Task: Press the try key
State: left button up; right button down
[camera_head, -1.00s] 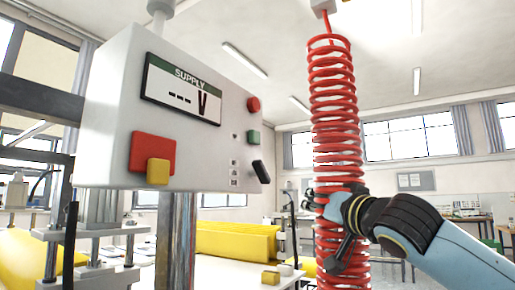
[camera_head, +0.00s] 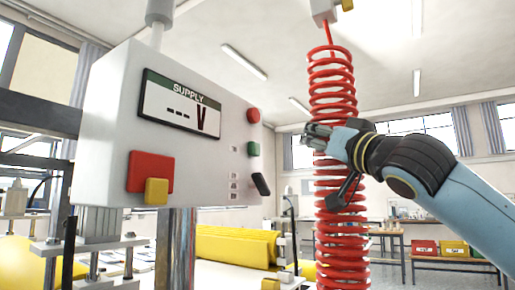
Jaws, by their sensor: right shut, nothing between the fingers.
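A white supply box (camera_head: 100,150) hangs at the left. Its display (camera_head: 180,103) reads "SUPPLY --- V". A red block (camera_head: 151,171) and a yellow key (camera_head: 157,191) sit at its lower front. A red round button (camera_head: 253,116), a green button (camera_head: 252,149) and a black lever switch (camera_head: 261,184) are on its right side. I cannot read a label naming the try key. My right gripper (camera_head: 310,133) is shut and empty, in front of the red coil and to the right of the green button, with a visible gap between. My left gripper is not in view.
A red coiled hose (camera_head: 333,85) hangs right of the box, partly hidden by my right gripper. Below are yellow rolls (camera_head: 235,245) and a small yellow block (camera_head: 270,284). Red, yellow and green bins (camera_head: 425,247) stand far right.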

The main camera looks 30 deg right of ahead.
aim_at(254, 149)
jog(key=w+a+p, duration=0.4)
jog(key=w+p, duration=0.2)
jog(key=w, duration=0.1)
jog(key=shift+w+a+p, duration=0.2)
jog(key=shift+a+p, duration=0.05)
jog(key=shift+p, duration=0.05)
dwell(1.3)
jog(key=shift+w+a, duration=0.25)
jog(key=shift+w, duration=0.1)
